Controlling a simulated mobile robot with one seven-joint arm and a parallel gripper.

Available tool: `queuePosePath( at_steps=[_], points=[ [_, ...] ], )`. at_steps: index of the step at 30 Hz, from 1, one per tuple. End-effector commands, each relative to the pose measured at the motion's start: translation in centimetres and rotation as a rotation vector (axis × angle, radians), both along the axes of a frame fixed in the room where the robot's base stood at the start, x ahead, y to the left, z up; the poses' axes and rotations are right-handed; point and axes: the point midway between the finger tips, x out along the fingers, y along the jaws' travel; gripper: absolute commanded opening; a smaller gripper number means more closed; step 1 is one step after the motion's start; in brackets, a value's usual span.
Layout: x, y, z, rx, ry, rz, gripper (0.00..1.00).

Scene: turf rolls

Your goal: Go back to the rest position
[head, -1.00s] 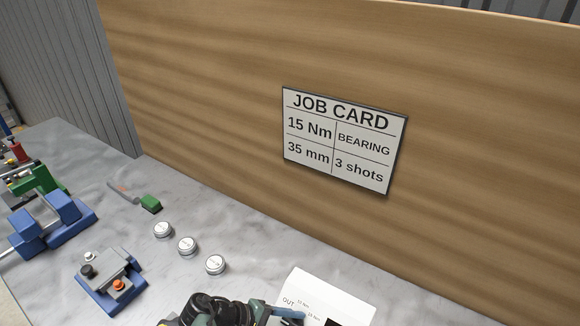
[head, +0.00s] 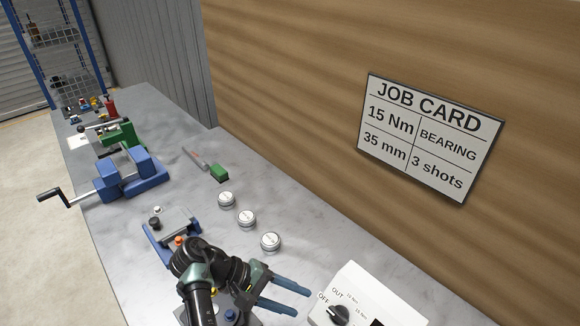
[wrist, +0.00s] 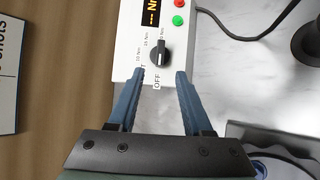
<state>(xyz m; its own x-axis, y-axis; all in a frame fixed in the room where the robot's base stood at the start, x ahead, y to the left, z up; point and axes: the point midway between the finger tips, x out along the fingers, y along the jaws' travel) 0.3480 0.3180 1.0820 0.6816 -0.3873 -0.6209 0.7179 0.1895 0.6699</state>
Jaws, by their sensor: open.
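My gripper (head: 287,296) is at the bottom of the head view, above the bench beside a white control box (head: 352,277). In the wrist view my gripper (wrist: 158,75) has its two blue fingers apart, with nothing between them. The box's black selector knob (wrist: 159,53) shows just beyond the fingertips, and I see a gap between fingers and knob in the picture. The box also carries a lit display (wrist: 151,13) and red and green buttons. My arm hides part of the bench and of a blue-based fixture (head: 164,236).
Three round silver tins (head: 246,218) and a green-ended brush (head: 219,172) lie on the grey bench (head: 135,262). A blue vise (head: 130,172) stands at the left. A wooden panel (head: 290,110) with a job card (head: 430,137) rises behind. A black cable (wrist: 262,32) runs beside the box.

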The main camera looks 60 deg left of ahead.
Motion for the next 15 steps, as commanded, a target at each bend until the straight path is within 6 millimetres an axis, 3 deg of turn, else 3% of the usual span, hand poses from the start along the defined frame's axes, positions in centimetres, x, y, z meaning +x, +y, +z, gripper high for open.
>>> queuePosePath(
  at_steps=[15],
  points=[
    [-0.44,0.22,0.39,0.000,0.000,0.000,0.50]
  ],
)
